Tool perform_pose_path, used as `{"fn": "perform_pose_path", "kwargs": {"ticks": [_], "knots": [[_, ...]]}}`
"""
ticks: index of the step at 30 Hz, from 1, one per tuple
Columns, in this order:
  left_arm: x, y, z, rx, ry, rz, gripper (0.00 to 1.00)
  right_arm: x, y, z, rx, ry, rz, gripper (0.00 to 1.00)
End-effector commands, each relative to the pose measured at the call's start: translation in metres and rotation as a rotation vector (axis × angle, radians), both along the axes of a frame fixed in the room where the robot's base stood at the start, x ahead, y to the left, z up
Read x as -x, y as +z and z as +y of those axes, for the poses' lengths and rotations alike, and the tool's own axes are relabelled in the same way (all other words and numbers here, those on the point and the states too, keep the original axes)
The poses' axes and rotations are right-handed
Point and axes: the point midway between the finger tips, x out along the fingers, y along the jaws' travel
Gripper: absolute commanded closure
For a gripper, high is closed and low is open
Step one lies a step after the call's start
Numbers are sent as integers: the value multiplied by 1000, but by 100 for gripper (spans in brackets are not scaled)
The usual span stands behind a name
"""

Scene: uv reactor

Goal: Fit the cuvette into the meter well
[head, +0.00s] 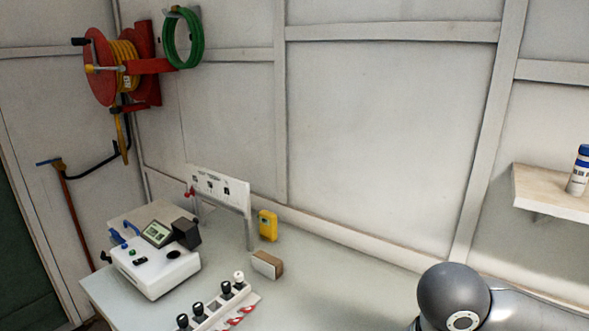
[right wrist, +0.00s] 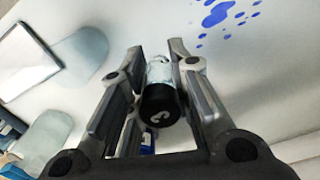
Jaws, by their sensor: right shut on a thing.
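The meter (head: 155,273) is a white box with a tilted screen, on the bench at the left of the head view. A round dark opening (head: 173,254), which looks like its well, shows in its top beside a raised black lid. In the right wrist view my right gripper (right wrist: 157,58) is shut on a cuvette (right wrist: 158,72). The cuvette has a clear body and a black cap (right wrist: 159,104) with a pale mark, and the cap faces the camera. The gripper itself is outside the head view, so its distance from the meter cannot be told. My left gripper is not in view.
A white rack (head: 222,309) with several capped vials stands in front of the meter. A small box (head: 267,264), a yellow device (head: 268,226) and a white sign board (head: 219,187) are behind. Blue splashes (right wrist: 216,15) mark a pale surface. The bench's right part looks clear.

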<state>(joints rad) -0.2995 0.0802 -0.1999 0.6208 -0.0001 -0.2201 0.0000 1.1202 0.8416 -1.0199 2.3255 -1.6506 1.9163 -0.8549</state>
Motion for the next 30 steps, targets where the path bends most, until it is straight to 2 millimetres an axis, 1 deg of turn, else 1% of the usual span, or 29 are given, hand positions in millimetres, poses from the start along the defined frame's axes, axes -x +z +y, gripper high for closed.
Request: {"fn": "perform_pose_path", "kwargs": {"ticks": [12, 18, 24, 30], "knots": [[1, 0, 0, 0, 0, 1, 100, -16, -26, -9, -1, 576, -1, 100], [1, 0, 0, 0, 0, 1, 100, -21, -36, -12, -1, 789, -2, 100], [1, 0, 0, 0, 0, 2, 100, -24, -40, -14, 2, 887, -4, 100], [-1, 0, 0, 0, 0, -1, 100, -24, -41, -14, 2, 901, -3, 100]]}}
